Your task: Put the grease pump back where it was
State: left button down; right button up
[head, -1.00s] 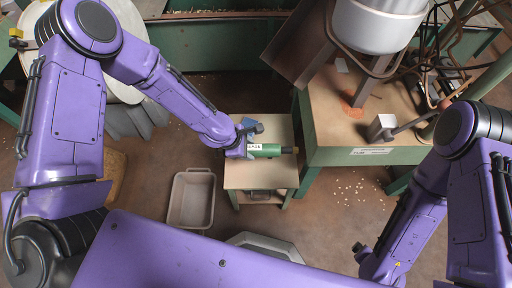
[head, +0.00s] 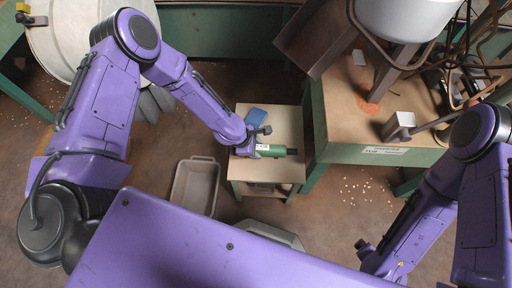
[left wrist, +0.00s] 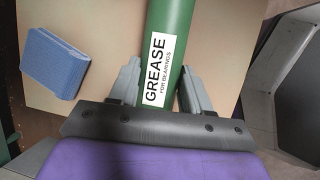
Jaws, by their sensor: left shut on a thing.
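The grease pump (head: 281,152) is a green cylinder with a dark end and a white label. In the head view it lies sideways across the front part of a small tan-topped stand (head: 286,121). My left gripper (head: 248,149) is shut around its left end. In the left wrist view the green body (left wrist: 172,22) sits between the two grey fingers (left wrist: 158,95), and its label reads GREASE. I cannot tell whether the pump touches the stand top or hangs just above it. My right gripper is out of view; only part of my right arm shows.
A grey bin (head: 183,187) stands left of the stand. A green-framed table (head: 340,137) with a hopper (head: 405,16) stands right. Pale bits lie on the floor.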

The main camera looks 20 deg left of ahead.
pick_arm(q)
jog(key=c, duration=0.5)
grip_release()
jog(key=p+v, duration=0.3)
jog(key=v, duration=0.9)
jog(key=shift+s, duration=0.1)
